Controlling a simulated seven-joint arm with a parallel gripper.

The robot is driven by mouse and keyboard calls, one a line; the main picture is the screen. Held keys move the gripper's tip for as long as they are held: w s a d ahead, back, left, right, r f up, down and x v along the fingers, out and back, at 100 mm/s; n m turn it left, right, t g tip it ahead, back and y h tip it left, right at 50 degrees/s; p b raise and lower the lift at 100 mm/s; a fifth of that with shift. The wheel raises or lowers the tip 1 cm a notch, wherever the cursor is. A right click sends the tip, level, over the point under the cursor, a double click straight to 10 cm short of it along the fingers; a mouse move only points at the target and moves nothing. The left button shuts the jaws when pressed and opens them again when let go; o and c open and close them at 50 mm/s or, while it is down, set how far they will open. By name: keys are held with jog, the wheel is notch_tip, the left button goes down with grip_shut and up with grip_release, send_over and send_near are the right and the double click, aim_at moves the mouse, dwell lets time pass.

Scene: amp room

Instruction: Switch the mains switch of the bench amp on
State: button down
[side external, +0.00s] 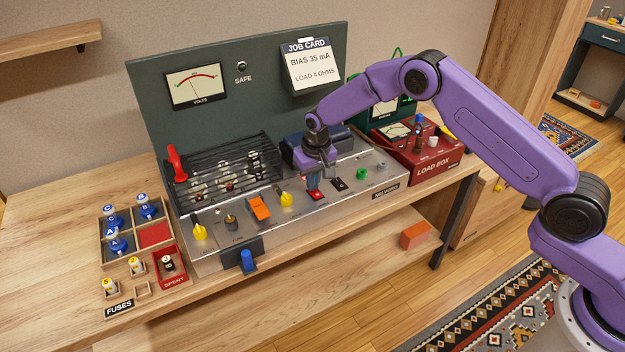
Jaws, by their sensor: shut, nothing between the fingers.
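The bench amp is a silver chassis (225,257) on the wooden bench, with a sloped control panel. Along the panel are a yellow knob (199,231), a dark knob (231,222), a raised orange switch (260,208) and a second yellow knob (286,200). Labels are too small to read, so I cannot tell for certain which control is the mains switch.
A black grille (228,165) covers tubes behind the panel, with a red handle (177,163) at its left. A red load box (425,158) stands right. A blue item (248,261) sits in front.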

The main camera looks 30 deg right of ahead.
aim_at(316, 192)
jog(key=shift+s+r, duration=0.1)
jog(key=shift+s, duration=0.65)
notch_tip(316, 192, up, 14)
jog(key=s, duration=0.1)
jog(key=shift+s, duration=0.35)
jog(key=shift+w, duration=0.8)
jog(key=f, duration=0.4)
jog(key=w+f, duration=0.1)
jog(key=f, duration=0.9)
jog(key=shift+w, duration=0.3)
